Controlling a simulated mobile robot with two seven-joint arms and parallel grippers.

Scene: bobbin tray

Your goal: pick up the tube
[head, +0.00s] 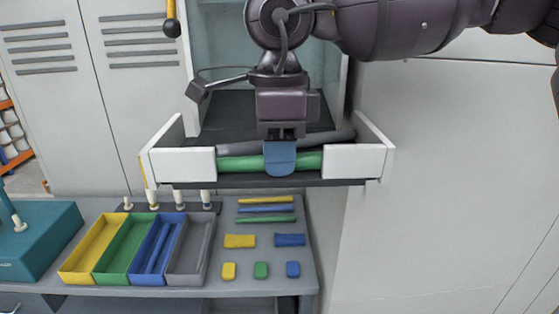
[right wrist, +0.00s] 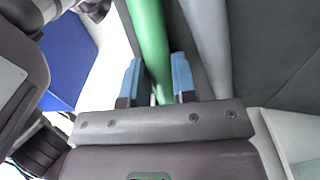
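A long green tube (head: 238,163) lies across the front of an open drawer (head: 186,162). A grey tube (head: 250,143) lies just behind it. My right gripper (head: 280,160) points down into the drawer, and its blue finger covers part of the green tube. In the right wrist view the green tube (right wrist: 150,45) passes between the two blue fingers of my right gripper (right wrist: 158,85). The fingers stand apart on either side of it, with a narrow gap showing at the left finger. The grey tube (right wrist: 210,45) is outside the right finger. My left gripper is not in view.
Below the drawer, a table (head: 225,300) holds a tray with yellow (head: 75,268), green, blue and grey compartments; blue tubes lie in the blue one. Thin tubes, flat pieces and small blocks lie right of it.

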